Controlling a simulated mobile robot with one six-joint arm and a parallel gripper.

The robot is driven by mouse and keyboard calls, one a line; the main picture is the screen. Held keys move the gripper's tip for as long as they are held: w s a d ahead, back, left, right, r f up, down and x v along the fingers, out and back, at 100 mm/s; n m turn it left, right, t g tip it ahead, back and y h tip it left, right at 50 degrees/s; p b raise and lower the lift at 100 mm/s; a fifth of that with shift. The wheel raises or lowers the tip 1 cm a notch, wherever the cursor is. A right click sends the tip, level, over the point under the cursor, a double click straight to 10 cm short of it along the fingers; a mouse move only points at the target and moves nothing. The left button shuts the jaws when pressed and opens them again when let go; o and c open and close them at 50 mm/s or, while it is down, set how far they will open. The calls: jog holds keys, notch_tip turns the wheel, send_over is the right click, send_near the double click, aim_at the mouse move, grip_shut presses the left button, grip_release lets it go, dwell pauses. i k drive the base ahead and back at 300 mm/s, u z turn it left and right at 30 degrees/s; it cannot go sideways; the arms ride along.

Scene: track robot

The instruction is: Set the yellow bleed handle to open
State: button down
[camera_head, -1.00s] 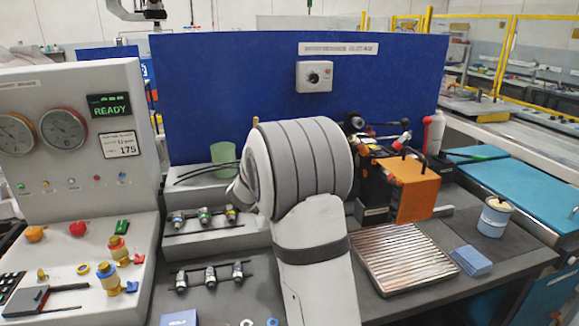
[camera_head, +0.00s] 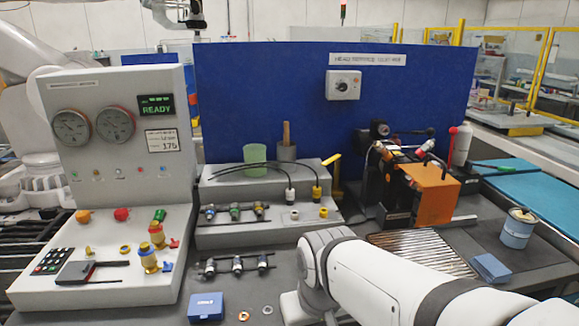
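A yellow handle (camera_head: 334,172) stands at the right end of the grey stepped rack, in front of the blue panel. On the left console are two brass-yellow valve fittings, the rear one (camera_head: 157,236) with a red lever and the front one (camera_head: 149,259) with a blue lever. My white arm crosses the lower right of the view. My gripper does not show.
The grey stepped rack (camera_head: 215,238) holds several hose fittings, and black hoses lie over it. An orange block machine (camera_head: 436,194) stands right of the yellow handle. A ribbed tray, a blue pad (camera_head: 492,268) and a blue can (camera_head: 517,230) are at right. The console display (camera_head: 156,105) reads READY.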

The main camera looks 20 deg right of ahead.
aim_at(337, 157)
jog(key=z, duration=0.3)
jog(key=k, duration=1.1)
jog(key=z, duration=0.65)
jog(key=i, duration=1.6)
jog(key=u, duration=0.7)
